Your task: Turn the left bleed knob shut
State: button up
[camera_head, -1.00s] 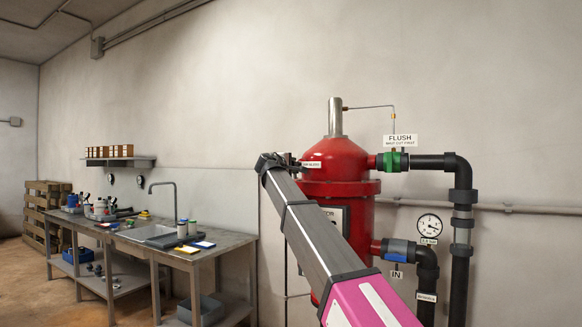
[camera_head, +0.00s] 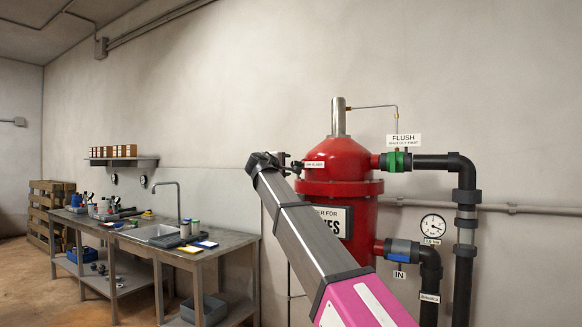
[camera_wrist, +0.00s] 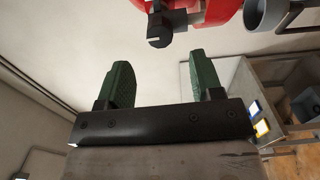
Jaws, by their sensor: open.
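The red filter vessel (camera_head: 338,165) stands by the wall in the head view, and its red body (camera_wrist: 205,10) shows at the top of the wrist view. A small dark fitting (camera_head: 297,166) sticks out from its left side beside a small white label (camera_head: 315,165). In the wrist view a black knob (camera_wrist: 159,30) juts from the red body, beyond the fingertips and apart from them. My gripper (camera_wrist: 160,70) is open and empty, its two green fingers wide apart. In the head view my arm's far end is just left of the fitting; the fingers cannot be made out.
A green flush valve (camera_head: 396,162), black pipes (camera_head: 464,235), a pressure gauge (camera_head: 433,227) and a blue-grey inlet valve (camera_head: 402,250) are right of the vessel. A workbench with a sink (camera_head: 150,233) stands at left. A grey cylindrical part (camera_wrist: 262,15) is right of the knob in the wrist view.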

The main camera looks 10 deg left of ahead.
jog(key=shift+v, duration=2.05)
jog(key=shift+d+f, duration=0.1)
jog(key=d+f+m+g, duration=0.25)
jog(key=d+f, duration=0.65)
jog(key=f, duration=0.6)
jog(key=d+f+m+g, duration=0.1)
jog(key=d+f+g, duration=0.3)
jog(key=d+f, duration=0.8)
jog(key=d+f+m+g, duration=0.25)
jog(key=d+f, duration=0.35)
jog(key=f, duration=1.2)
jog(key=s+d+f+m+g+y, duration=0.2)
jog(key=s+d+f+m+g, duration=0.2)
jog(key=s+d+f, duration=0.5)
jog(key=s+d+f+m+g+y, duration=0.3)
jog(key=s+d+f, duration=0.6)
jog(key=s+f, duration=0.5)
notch_tip(320, 180, down, 5)
jog(key=shift+s+f+m+g+y, duration=0.35)
jog(key=shift+m+g, duration=0.25)
jog(key=shift+m, duration=0.2)
jog(key=shift+d+r, duration=0.1)
jog(key=shift+d, duration=0.05)
jog(key=shift+c, duration=0.2)
